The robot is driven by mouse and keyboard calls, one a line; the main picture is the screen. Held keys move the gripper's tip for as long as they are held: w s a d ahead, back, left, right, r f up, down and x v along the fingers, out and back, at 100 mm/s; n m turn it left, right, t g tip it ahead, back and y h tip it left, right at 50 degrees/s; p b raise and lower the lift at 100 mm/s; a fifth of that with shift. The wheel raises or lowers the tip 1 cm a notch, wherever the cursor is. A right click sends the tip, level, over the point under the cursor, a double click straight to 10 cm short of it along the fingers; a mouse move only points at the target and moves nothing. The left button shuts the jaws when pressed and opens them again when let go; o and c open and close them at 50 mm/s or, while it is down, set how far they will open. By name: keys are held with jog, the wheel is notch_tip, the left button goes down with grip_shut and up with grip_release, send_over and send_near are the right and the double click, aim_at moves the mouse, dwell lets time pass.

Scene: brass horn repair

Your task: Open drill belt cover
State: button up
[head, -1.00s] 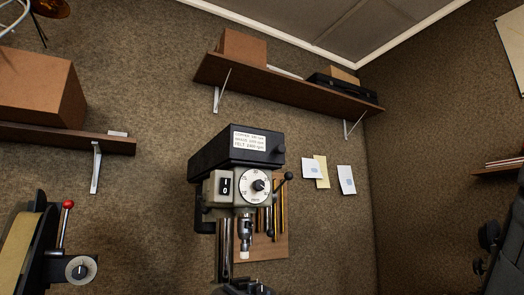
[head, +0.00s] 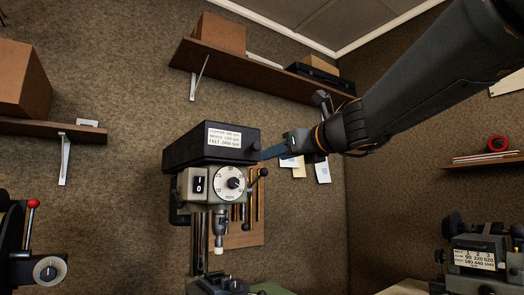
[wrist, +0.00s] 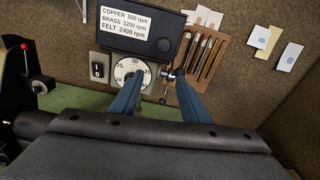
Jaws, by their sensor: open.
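The drill belt cover (head: 190,150) is a black box on top of the drill press (head: 190,183), with a white speed label on its front. It looks closed. A small dark knob (head: 254,147) sits at its right end. In the wrist view the cover (wrist: 120,45) lies ahead at the top, with its knob (wrist: 187,35) above the space between my fingers. My gripper (head: 268,152) is open, its blue fingers just right of the cover's knob. In the wrist view the open fingers (wrist: 158,88) hold nothing; I cannot tell whether they touch anything.
A feed lever (head: 262,173) sticks out right of the dial, just below my gripper. A wall shelf (head: 270,78) with boxes is above. A rack of tools (wrist: 205,55) hangs behind the drill. Another machine (head: 475,255) stands at lower right.

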aim_at(258, 146)
jog(key=shift+m+t, duration=0.4)
jog(key=shift+m, duration=0.2)
jog(key=w+a+r, duration=0.1)
jog(key=w+a+r+p, duration=0.1)
jog(key=w, duration=0.1)
jog(key=w+a+r, duration=0.1)
jog(key=shift+w+a+r, duration=0.25)
jog(key=shift+w+a, duration=0.1)
jog(key=shift+w, duration=0.05)
jog(key=shift+p+x, duration=0.35)
jog(key=shift+x, duration=0.4)
jog(key=shift+c, duration=0.3)
grip_shut()
